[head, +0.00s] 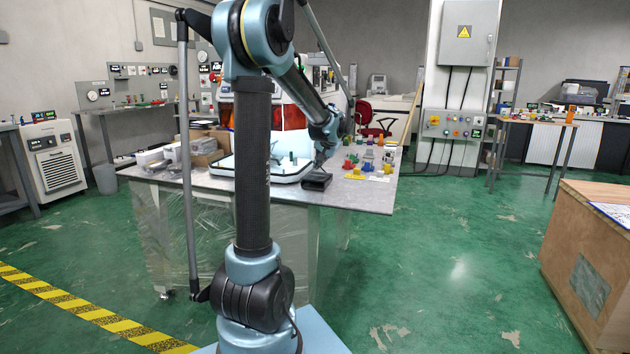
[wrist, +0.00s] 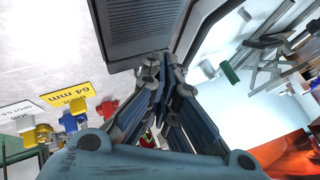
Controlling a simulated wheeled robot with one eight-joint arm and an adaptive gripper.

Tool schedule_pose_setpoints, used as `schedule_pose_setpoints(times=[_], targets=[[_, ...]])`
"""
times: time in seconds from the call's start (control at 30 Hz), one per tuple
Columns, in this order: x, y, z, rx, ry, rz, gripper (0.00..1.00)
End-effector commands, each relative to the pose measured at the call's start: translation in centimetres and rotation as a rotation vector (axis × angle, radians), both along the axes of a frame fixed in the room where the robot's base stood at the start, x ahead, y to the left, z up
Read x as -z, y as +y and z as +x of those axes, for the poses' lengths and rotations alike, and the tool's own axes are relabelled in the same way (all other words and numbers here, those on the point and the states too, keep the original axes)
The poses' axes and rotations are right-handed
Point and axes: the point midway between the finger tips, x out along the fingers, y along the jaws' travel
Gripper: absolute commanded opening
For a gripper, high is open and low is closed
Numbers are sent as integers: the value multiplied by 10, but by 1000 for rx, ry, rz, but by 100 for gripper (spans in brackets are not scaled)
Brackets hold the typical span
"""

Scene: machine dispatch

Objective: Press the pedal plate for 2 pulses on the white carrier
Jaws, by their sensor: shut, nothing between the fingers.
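The pedal plate is a dark grey ribbed plate (wrist: 138,28) at the top of the wrist view. In the head view it is a small black block (head: 317,181) near the table's front edge. The white carrier, a shallow tray with a dark rim (head: 262,176), lies left of it; its white floor fills the right of the wrist view (wrist: 222,38). My gripper (wrist: 162,65) is shut and empty. Its tips appear at the pedal's near edge in the wrist view; contact cannot be told. In the head view my gripper (head: 321,160) is just above the pedal.
Small coloured blocks (head: 360,166) and yellow and white label cards stand right of the pedal; a yellow "64 mm" card (wrist: 90,87) shows in the wrist view. A green cylinder (wrist: 229,72) and metal parts are on the carrier. Cardboard boxes (head: 205,152) stand behind left.

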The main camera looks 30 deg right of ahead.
Motion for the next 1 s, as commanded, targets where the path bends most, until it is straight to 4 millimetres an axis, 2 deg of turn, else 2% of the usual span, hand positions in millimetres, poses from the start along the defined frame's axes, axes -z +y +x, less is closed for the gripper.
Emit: schedule_pose_setpoints(times=[0.3, 1.0], targets=[[17, 2, -1, 0, 0, 0, 0], [18, 2, -1, 0, 0, 0, 0]])
